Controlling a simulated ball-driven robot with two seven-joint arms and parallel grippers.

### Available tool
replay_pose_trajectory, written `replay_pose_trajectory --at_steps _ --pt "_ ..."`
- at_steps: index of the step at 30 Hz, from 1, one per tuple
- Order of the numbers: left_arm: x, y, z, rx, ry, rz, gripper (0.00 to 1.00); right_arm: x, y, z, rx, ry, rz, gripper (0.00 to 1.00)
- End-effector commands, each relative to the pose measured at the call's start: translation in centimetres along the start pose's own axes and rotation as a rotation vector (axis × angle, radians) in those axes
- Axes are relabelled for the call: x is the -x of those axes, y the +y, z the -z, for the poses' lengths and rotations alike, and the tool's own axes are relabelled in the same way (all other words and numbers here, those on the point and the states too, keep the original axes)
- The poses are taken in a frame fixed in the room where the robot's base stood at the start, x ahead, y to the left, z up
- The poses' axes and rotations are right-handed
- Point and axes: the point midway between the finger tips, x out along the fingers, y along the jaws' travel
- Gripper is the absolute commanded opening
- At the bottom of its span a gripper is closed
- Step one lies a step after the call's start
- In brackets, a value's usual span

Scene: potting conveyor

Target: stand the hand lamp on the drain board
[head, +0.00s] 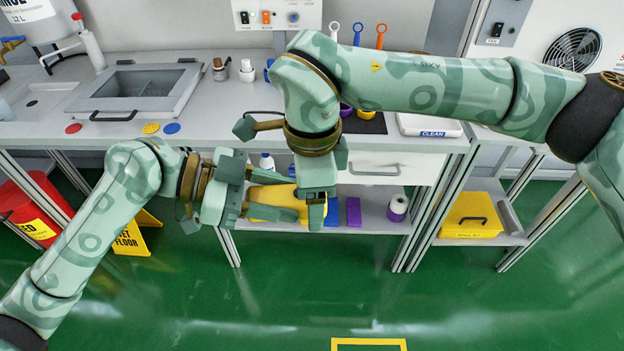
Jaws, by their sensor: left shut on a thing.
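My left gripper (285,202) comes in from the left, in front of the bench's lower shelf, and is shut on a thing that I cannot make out. A yellow thing (282,194) shows between and behind its fingers; I cannot tell whether it is held or lies on the shelf behind. My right gripper (316,212) points down just right of the left one's fingers, and its jaws are too covered to judge. I cannot pick out the hand lamp for certain. The grey drain board (42,103) seems to be the flat panel on the bench, left of the sink.
The sink (140,88) is set in the bench top, with red, yellow and blue discs (172,128) in front. A white tray marked CLEAN (428,126) stands right. A yellow box (470,216) is on the right lower shelf. A wet-floor sign (135,235) and red bin (35,208) stand left.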

Motion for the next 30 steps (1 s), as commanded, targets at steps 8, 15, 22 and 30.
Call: replay_pose_trajectory --at_steps 8,15,22,30 --pt "0.0 0.0 0.0 0.0 0.001 0.0 0.2 0.0 0.0 0.0 0.0 0.0 0.0 0.4" --pt "0.0 0.1 0.0 -0.001 0.001 -0.003 0.7 0.1 -0.1 0.0 0.0 0.0 0.003 0.21" --pt "0.0 0.0 0.0 0.0 0.0 -0.001 0.71 0.1 0.0 0.0 0.0 0.0 0.001 0.21" --pt "2.9 -0.1 -0.1 -0.001 -0.005 0.003 0.71 0.1 0.0 0.0 0.001 0.0 0.001 0.21"
